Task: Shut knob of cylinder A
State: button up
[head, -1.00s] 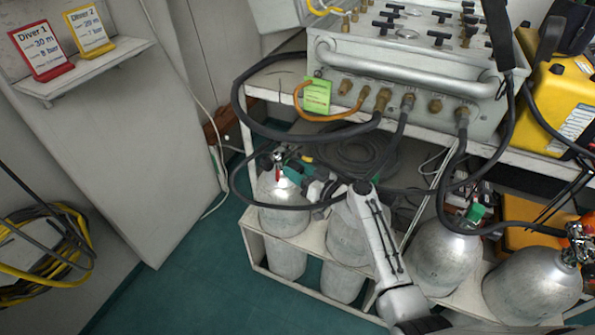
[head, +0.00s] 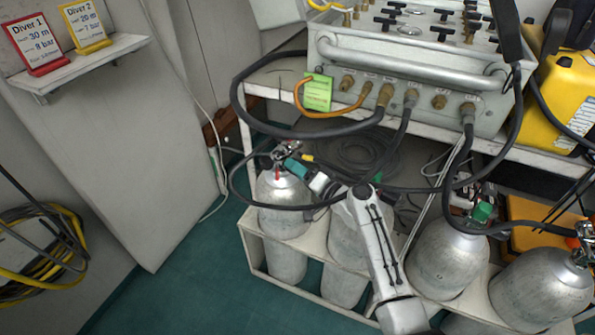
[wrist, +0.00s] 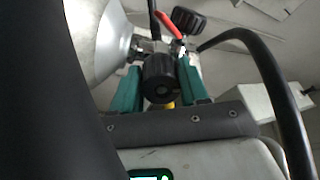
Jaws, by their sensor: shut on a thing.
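The leftmost silver cylinder (head: 283,222) stands upright in the white rack, with a metal valve (head: 287,150) on its top. No letter is readable on it, so I cannot tell from a label that it is cylinder A. My gripper (head: 292,167) reaches this valve from the right. In the wrist view its two teal fingers are on either side of a round black knob (wrist: 159,76), and it is shut on it. A second black knob (wrist: 188,20) and a red piece (wrist: 167,24) show beyond. How far the knob is turned cannot be seen.
A black hose (head: 238,185) loops around the cylinder and past my arm; it also arches at right in the wrist view (wrist: 290,95). More cylinders (head: 447,262) stand to the right. The air panel (head: 420,95) sits on the white shelf above. Green floor (head: 190,275) is clear at left.

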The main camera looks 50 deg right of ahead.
jog(key=m+p, duration=0.1)
jog(key=m, duration=0.5)
jog(key=shift+m, duration=0.4)
jog(key=shift+s+m+h+p, duration=0.1)
jog(key=shift+m+h+p, duration=0.55)
jog(key=shift+m, duration=1.75)
jog(key=shift+y, duration=0.25)
jog(key=o, duration=1)
jog(key=shift+o, duration=0.2)
jog(key=s, duration=1)
jog(key=shift+s+f+p, duration=0.2)
jog(key=shift+s+p, duration=0.15)
